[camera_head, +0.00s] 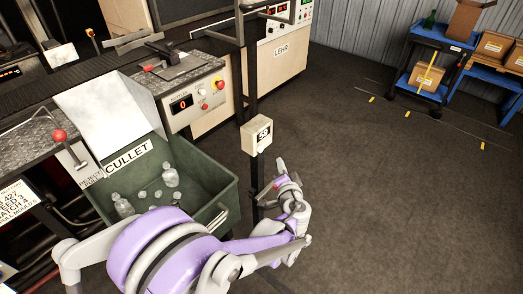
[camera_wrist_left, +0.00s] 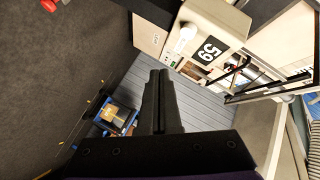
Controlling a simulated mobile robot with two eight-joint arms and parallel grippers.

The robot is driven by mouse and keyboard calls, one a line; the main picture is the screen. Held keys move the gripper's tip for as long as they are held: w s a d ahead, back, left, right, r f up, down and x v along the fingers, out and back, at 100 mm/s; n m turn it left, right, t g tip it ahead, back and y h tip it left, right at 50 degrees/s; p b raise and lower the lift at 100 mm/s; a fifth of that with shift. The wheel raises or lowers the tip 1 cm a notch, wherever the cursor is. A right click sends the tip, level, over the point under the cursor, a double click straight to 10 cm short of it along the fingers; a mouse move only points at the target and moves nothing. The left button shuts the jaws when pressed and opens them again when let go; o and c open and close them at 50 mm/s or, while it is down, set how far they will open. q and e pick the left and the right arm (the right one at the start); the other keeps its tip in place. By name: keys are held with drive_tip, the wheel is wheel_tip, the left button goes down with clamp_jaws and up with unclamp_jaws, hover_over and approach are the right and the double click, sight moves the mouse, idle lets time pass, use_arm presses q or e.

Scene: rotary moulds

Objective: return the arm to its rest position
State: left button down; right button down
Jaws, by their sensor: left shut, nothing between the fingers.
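My left arm, purple and pale grey, reaches across the bottom of the head view from the left. Its gripper (camera_head: 281,172) is small there, just below and right of a cream box marked 59 (camera_head: 256,136) on a dark post. In the left wrist view the two black fingers (camera_wrist_left: 159,82) lie together, shut with nothing between them. The same box (camera_wrist_left: 211,38), with a white knob on it, is near and beyond the fingers at the top, apart from them. My right gripper is not in view.
A green cullet bin (camera_head: 222,196) holding several glass pieces stands left of the gripper, under a pale chute (camera_head: 108,112). A control panel (camera_head: 192,104) and the LEHR cabinet (camera_head: 284,62) stand behind. A blue cart (camera_head: 417,66) is far right; the floor between is clear.

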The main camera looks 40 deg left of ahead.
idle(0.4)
